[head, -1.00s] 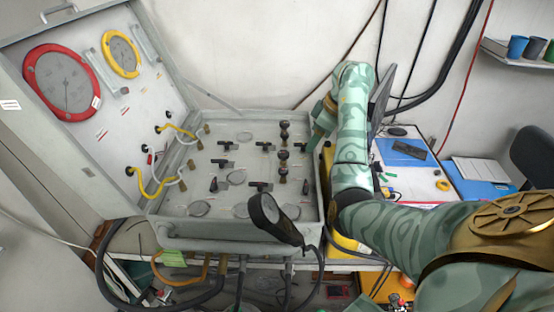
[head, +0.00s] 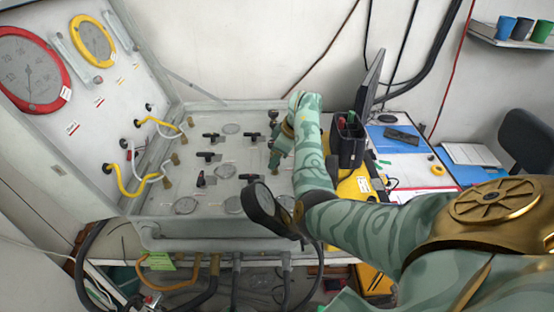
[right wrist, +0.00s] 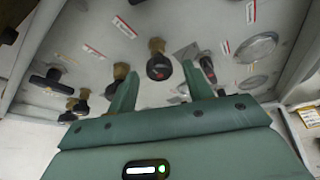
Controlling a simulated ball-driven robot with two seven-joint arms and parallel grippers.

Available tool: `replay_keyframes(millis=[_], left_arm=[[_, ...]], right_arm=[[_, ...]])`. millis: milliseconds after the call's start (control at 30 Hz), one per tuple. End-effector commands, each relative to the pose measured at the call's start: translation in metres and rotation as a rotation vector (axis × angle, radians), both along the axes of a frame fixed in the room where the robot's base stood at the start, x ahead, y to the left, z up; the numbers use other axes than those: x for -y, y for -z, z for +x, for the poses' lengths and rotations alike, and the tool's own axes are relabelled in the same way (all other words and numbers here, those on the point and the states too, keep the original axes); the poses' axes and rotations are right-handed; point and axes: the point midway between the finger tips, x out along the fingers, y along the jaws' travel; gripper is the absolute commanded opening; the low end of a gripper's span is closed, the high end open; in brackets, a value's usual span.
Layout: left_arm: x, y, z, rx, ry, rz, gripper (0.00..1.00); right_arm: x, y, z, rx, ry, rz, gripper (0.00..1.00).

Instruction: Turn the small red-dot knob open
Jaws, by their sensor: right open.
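The air panel (head: 160,228) lies open as a grey case with several black-handled knobs on its floor. My right gripper (head: 278,148) is over the right side of the panel, beside the right column of knobs. In the right wrist view my right gripper (right wrist: 160,90) is open, with a dark round knob (right wrist: 158,66) on a brass stem showing between its fingertips. I cannot tell whether they touch it. A dark knob with a red mark (right wrist: 207,68) shows just outside the right finger. My left gripper is not in view.
The raised lid holds a red-rimmed gauge (head: 30,72) and a yellow-rimmed gauge (head: 92,40). Yellow hoses (head: 128,186) run at the panel's left. A black round gauge (head: 262,204) stands at its front edge. A black holder (head: 347,140) stands to the right.

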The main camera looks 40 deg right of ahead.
Motion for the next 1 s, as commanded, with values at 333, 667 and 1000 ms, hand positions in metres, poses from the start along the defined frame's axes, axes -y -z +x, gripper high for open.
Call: replay_keyframes(millis=[333, 667, 1000], left_arm=[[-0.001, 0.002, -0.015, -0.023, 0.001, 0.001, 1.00], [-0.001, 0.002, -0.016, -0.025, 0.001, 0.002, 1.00], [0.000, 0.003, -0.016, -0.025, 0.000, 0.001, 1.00]], right_arm=[[-0.001, 0.005, 0.002, 0.001, 0.000, 0.000, 0.51], [-0.001, 0.005, 0.002, 0.000, -0.002, 0.000, 0.08], [0.000, 0.005, 0.003, 0.000, -0.104, 0.001, 0.08]])
